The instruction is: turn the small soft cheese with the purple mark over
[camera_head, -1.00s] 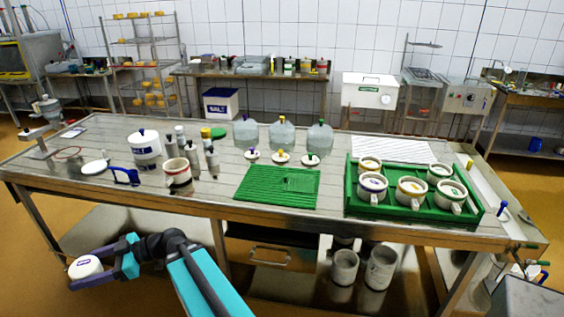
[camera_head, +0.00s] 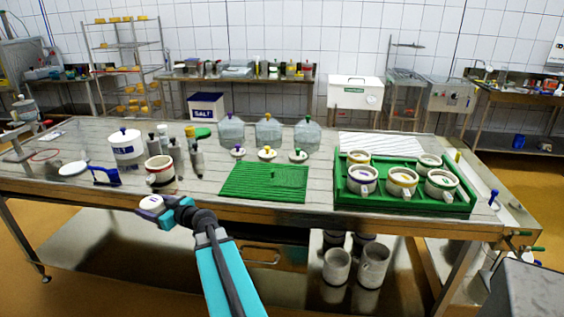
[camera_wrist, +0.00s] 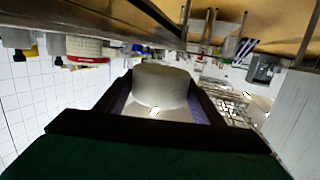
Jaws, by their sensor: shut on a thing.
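My gripper (camera_head: 166,211) is shut on a small white round cheese (camera_head: 150,202), held in the air by the near left edge of the steel table. A small dark mark shows on its upper face in the head view; its colour is hard to tell there. In the wrist view the cheese (camera_wrist: 160,86) sits between the two jaws, and the surroundings look upside down, with the table at the top. The cheese's lower face is hidden in the head view. The ribbed green mat (camera_head: 263,184) lies empty on the table, right of my gripper.
A green tray (camera_head: 405,208) with several white moulds stands on the right. A red-banded pot (camera_head: 160,171), a blue-handled tool (camera_head: 105,176) and several grey bottles stand close behind my gripper. Lids and clear domes (camera_head: 268,132) stand behind the mat.

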